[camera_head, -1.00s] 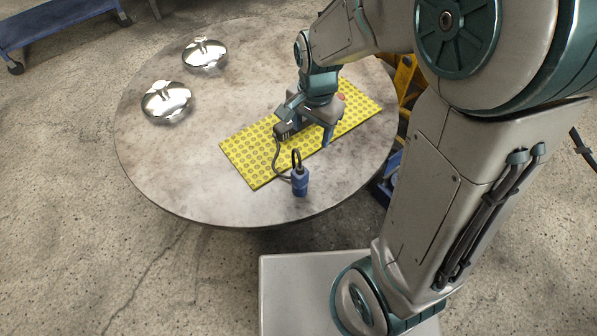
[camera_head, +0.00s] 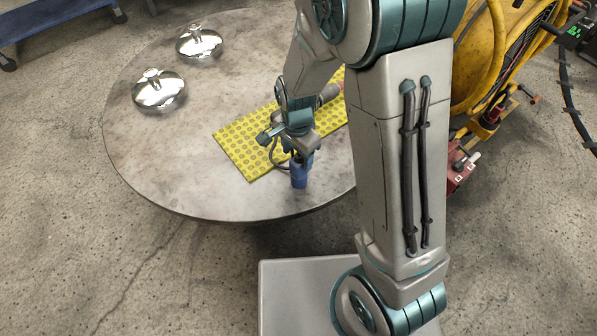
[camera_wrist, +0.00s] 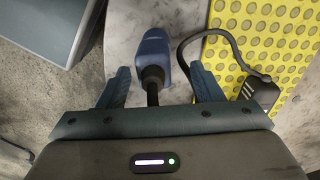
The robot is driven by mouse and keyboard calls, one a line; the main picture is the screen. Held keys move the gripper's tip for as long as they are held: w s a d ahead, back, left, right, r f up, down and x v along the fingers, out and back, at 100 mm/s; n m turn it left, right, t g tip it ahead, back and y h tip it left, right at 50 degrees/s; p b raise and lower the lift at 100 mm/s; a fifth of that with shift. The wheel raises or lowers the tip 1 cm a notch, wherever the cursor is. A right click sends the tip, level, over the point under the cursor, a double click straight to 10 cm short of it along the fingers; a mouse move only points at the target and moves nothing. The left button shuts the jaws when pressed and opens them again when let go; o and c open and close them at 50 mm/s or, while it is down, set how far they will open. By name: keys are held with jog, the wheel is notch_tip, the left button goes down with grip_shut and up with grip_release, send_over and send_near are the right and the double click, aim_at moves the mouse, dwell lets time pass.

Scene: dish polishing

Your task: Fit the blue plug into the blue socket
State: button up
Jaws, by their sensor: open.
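The blue plug (camera_head: 299,178) stands upright near the front edge of the round table, with a black cable at its top. In the wrist view the plug (camera_wrist: 152,48) shows its blue body, and its dark stem points toward my gripper. My gripper (camera_wrist: 160,74) is open, with one finger on each side of the stem and a gap on both sides. In the head view my gripper (camera_head: 300,158) is just above the plug and partly hides its top. I cannot make out a blue socket in either view.
A yellow dotted mat (camera_head: 235,140) lies on the table (camera_head: 160,190). A polishing tool (camera_head: 329,93) on it is partly hidden by my arm. Two shiny metal dishes (camera_head: 159,92) (camera_head: 199,44) sit at the left. A yellow hose reel (camera_head: 490,60) and a red box (camera_head: 461,165) stand at the right.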

aim_at(298, 177)
jog(key=f, duration=0.1)
jog(key=f+b, duration=0.1)
jog(key=f, duration=0.1)
jog(key=f+b, duration=0.1)
jog(key=f, duration=0.1)
jog(key=shift+s+d+f, duration=0.1)
jog(key=shift+s+d, duration=0.15)
jog(key=shift+d, duration=0.05)
jog(key=c, duration=1.2)
